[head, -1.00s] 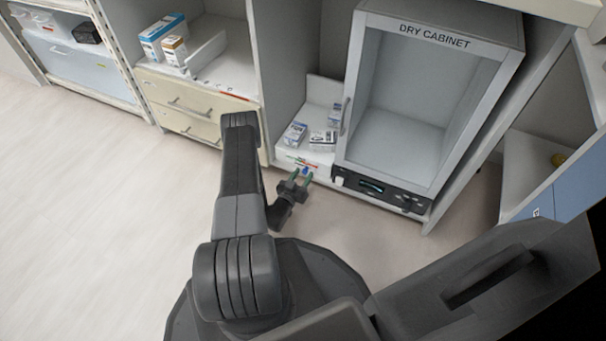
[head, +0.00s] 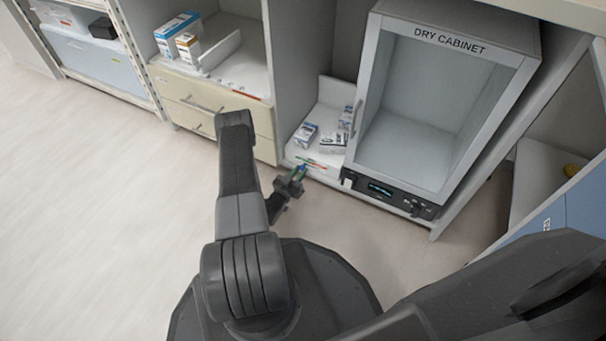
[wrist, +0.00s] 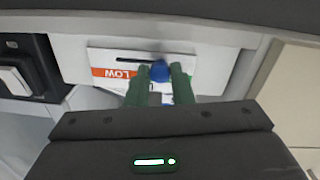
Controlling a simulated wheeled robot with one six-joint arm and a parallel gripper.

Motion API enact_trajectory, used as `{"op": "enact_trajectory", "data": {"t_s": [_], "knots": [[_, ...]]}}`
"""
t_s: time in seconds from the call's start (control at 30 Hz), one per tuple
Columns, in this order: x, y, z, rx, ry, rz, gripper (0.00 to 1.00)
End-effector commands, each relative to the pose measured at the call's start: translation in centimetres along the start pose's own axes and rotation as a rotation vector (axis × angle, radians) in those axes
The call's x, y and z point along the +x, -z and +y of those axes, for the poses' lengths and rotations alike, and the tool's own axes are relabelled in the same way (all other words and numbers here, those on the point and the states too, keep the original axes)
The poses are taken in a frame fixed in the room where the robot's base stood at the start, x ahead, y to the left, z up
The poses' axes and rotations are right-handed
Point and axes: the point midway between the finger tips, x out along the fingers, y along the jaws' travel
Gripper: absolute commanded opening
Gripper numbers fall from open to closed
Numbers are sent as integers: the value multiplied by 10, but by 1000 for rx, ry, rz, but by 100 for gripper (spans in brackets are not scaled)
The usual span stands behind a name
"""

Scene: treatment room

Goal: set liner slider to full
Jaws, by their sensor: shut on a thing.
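The liner slider is a small blue knob (wrist: 157,72) on a white label plate (wrist: 98,57) on the front of a shelf. A black slot runs left of the knob in the wrist view. An orange band with "LOW", upside down, lies below the slot. The knob sits near the right end of the visible slot; the far end and other label are hidden by my fingers. My gripper (wrist: 160,80) has its green fingers on both sides of the knob, shut on it. In the head view my gripper (head: 298,174) is at the shelf's front edge.
The dry cabinet (head: 405,120) stands right of the slider, its door handle and control panel close by. Small boxes (head: 306,134) sit on the shelf behind the knob. A beige drawer unit (head: 220,110) is to the left. The floor (head: 90,200) is clear.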

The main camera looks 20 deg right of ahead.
Motion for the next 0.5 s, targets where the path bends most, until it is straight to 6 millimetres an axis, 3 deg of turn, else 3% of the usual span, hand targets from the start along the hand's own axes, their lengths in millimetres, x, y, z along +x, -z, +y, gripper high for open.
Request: {"op": "enact_trajectory", "data": {"t_s": [0.13, 0.17, 0.23, 0.5], "knots": [[1, 2, -5, 3, 11, 3, 0], [1, 2, -5, 3, 11, 3, 26], [1, 2, -5, 3, 11, 3, 40], [0, 1, -3, 2, 8, 2, 42]]}}
